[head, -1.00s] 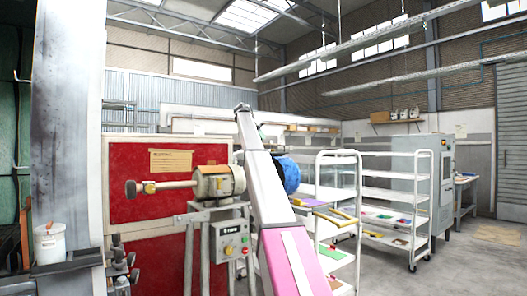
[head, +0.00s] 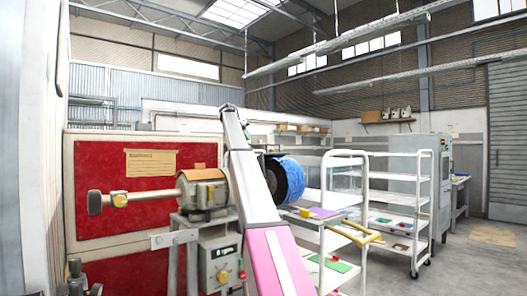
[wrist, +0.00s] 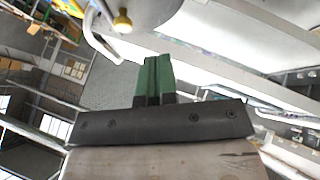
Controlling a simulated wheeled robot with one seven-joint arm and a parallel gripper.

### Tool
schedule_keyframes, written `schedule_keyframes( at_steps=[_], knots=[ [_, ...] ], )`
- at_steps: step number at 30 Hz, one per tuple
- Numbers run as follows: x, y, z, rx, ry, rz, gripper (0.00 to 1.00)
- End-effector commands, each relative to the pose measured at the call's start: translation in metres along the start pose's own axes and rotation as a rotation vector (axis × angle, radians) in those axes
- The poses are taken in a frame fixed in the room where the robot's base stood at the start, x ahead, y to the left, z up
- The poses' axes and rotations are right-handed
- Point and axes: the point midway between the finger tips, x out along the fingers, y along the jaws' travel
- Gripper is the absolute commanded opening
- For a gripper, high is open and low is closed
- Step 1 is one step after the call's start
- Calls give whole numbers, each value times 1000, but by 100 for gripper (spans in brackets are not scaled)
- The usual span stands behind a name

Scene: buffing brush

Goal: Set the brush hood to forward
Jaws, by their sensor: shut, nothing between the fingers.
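The buffing machine (head: 205,190) stands ahead with its motor on a grey stand. A blue round brush (head: 286,180) shows at its right end, partly hidden behind my arm. A dark edge lies against the brush's left side; I cannot tell whether it is the hood, or which way the hood is set. My gripper (wrist: 158,65) shows in the wrist view with its green fingers together and empty. It touches nothing that I can see. In the head view my arm covers the middle of the machine and I cannot make out the fingers.
A control box (head: 221,262) with a yellow knob sits under the motor. A red panel (head: 105,190) stands behind the machine. A white shelf cart (head: 345,215) stands close at the right of the brush, with another rack (head: 398,195) beyond it. Open floor lies at far right.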

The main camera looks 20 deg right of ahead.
Motion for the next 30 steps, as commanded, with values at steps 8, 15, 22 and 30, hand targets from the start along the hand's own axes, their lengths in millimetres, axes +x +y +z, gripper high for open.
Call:
schedule_keyframes(
  at_steps=[8, 15, 22, 30],
  knots=[
    [6, 0, 0, 0, 0, 0, 0],
    [33, 0, 1, -1, 0, 1, 0],
    [74, 1, 1, 0, 0, 1, 0],
    [108, 20, -1, 2, 0, 0, 0]
  ],
)
